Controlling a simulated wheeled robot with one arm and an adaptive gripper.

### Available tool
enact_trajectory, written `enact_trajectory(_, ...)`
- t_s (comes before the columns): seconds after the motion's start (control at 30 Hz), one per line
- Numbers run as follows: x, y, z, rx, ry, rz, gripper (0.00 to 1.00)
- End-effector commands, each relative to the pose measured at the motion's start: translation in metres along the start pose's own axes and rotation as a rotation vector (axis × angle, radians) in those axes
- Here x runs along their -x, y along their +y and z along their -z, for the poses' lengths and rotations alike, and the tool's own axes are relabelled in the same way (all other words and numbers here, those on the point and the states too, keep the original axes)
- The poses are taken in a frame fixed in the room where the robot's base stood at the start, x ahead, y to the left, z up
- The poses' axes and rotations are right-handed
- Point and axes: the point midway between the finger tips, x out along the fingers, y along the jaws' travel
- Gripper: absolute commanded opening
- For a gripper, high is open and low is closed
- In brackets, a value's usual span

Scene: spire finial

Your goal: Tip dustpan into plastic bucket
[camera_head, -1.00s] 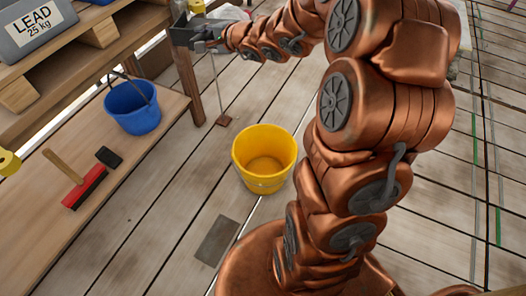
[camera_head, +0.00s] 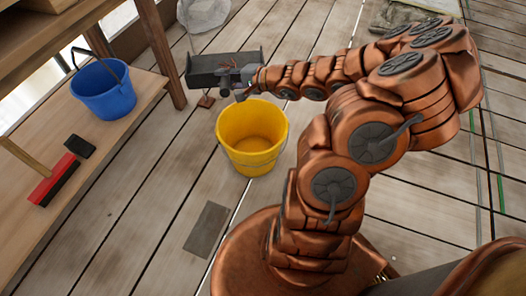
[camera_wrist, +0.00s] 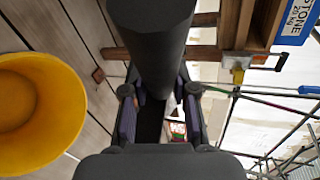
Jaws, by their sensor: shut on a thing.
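The yellow plastic bucket (camera_head: 252,140) stands upright and open on the plank floor. Its inside looks empty in the head view, and it also shows at the left of the wrist view (camera_wrist: 62,112). My gripper (camera_head: 238,84) is shut on the handle of the dark grey dustpan (camera_head: 203,78). The dustpan is held just behind the bucket's far rim, apart from it, and looks roughly level. Small reddish-brown bits lie in the pan. In the wrist view, the dark round handle (camera_wrist: 150,40) runs up from between my gripper's fingers (camera_wrist: 160,108) and hides much of the view.
A blue bucket (camera_head: 103,92), a red brush (camera_head: 55,180) and a dark block (camera_head: 80,147) are on the wooden bench at left. A clear bag (camera_head: 204,14) stands behind the dustpan. A grey plate (camera_head: 207,230) lies on the floor before the yellow bucket.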

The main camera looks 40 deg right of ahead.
Motion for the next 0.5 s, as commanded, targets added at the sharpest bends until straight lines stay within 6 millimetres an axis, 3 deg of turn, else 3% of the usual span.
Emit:
enact_trajectory(0.03, 0.002, 0.026, 0.003, 0.0, -0.006, 0.0, 0.0)
enact_trajectory(0.5, 0.039, 0.189, 0.0, 0.035, -0.105, -0.013, 0.0)
